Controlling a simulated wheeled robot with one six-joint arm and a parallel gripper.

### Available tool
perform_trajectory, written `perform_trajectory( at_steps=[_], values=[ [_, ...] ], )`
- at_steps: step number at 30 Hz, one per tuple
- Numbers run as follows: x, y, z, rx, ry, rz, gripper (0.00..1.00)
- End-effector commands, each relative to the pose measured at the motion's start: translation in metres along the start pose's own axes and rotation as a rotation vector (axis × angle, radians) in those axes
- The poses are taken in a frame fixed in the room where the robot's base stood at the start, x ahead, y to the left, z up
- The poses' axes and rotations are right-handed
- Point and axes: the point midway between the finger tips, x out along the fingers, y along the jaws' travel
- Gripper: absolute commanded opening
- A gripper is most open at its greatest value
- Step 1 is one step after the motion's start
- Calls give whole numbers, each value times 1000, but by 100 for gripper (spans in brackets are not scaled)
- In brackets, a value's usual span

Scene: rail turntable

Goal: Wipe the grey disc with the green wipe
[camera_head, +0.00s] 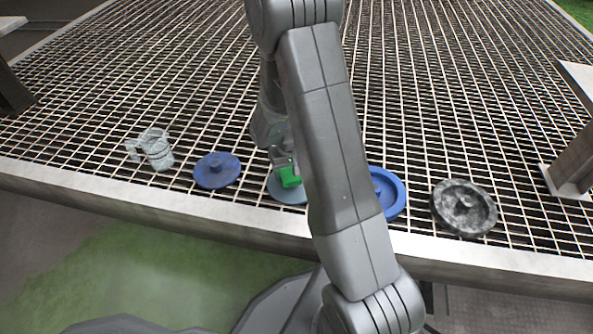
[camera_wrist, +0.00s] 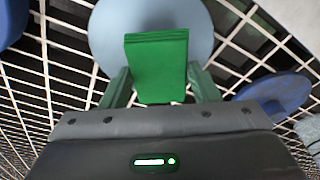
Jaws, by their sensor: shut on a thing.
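My gripper (camera_wrist: 160,92) is shut on the green wipe (camera_wrist: 157,62), a folded green block between its fingers. The wipe also shows in the head view (camera_head: 290,177), over the grey disc. The grey disc (camera_wrist: 108,30) is a pale blue-grey round plate beneath the wipe; in the head view (camera_head: 283,194) my arm hides its right part. The wipe covers the middle of the disc. I cannot tell whether the wipe touches the disc.
The discs lie on a metal grating (camera_head: 430,110) near its front edge. Another blue disc (camera_head: 393,195) and a mottled dark disc (camera_head: 464,208) are to the right.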

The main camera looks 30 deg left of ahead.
Motion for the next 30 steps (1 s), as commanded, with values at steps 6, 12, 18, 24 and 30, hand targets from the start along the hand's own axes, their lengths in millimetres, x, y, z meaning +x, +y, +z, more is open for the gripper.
perform_trajectory(
  at_steps=[6,12,18,24,30],
  values=[
    [1,-10,-6,0,0,-1,37],
    [0,-2,-1,3,0,0,37],
    [-3,14,9,3,1,0,37],
    [-5,27,18,2,1,0,37],
    [-6,31,21,1,1,0,37]
  ],
)
